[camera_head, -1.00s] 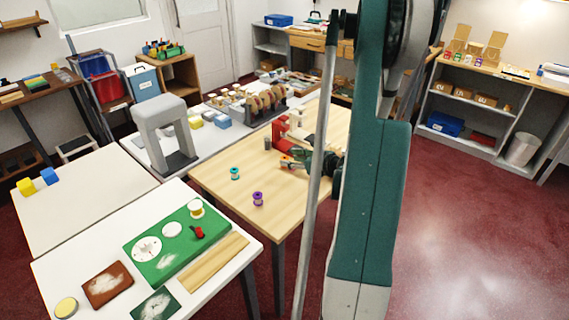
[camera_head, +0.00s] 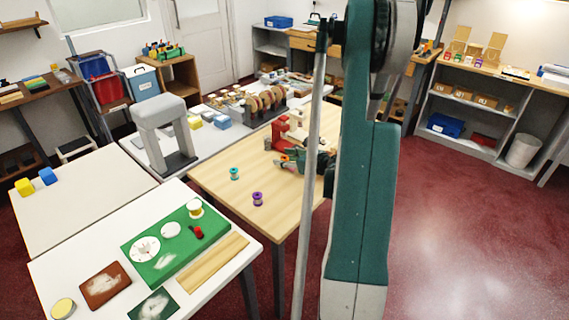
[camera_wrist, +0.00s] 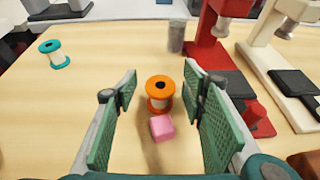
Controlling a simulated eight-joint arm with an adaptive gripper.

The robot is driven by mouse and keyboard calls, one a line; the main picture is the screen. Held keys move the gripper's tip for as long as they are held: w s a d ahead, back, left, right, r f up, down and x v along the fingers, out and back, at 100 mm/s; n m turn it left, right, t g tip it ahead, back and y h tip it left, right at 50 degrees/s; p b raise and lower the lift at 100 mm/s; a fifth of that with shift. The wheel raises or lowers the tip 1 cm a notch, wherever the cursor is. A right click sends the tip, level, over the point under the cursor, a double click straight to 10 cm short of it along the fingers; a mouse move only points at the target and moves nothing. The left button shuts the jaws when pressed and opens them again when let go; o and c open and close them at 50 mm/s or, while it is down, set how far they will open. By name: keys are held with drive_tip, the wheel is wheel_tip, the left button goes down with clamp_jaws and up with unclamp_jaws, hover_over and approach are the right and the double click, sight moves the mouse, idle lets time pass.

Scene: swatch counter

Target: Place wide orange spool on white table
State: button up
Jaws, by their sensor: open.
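The wide orange spool (camera_wrist: 160,91) stands upright on the light wooden table (camera_wrist: 60,110) in the wrist view, between and just ahead of the fingers of my gripper (camera_wrist: 160,92). My gripper is open and empty, with green padded fingers on either side. Which one the task means cannot be told.
A pink cube (camera_wrist: 162,127) lies right in front of the orange spool. A teal spool (camera_head: 235,173) and a purple spool (camera_head: 258,199) stand nearby. A red press (camera_wrist: 204,45) and a white press (camera_wrist: 270,50) stand close on the right. The front white table holds a green board (camera_head: 160,262).

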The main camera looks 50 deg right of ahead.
sight(284, 158)
drive_tip(key=c, duration=0.9)
drive_tip(key=shift+r+p, duration=1.35)
drive_tip(key=shift+r, duration=3.65)
drive_tip(key=w+a+n+y, duration=0.1)
drive_tip(key=w+a, duration=0.4)
drive_tip(key=a, duration=0.4)
drive_tip(key=w+a+r+y, duration=0.1)
drive_tip(key=w+a, duration=0.5)
drive_tip(key=a, duration=0.3)
drive_tip(key=w+a+n, duration=0.1)
drive_tip(key=w+a, duration=0.4)
drive_tip(key=a, duration=0.3)
drive_tip(key=w+a+r+y, duration=0.1)
drive_tip(key=a, duration=0.9)
drive_tip(key=w+a+r+n+y, duration=0.1)
drive_tip(key=w+a, duration=0.1)
drive_tip(key=a, duration=0.8)
drive_tip(key=w+a+r+n+y, duration=0.1)
drive_tip(key=w+a, duration=0.1)
drive_tip(key=a, duration=0.9)
drive_tip(key=shift+g, duration=0.3)
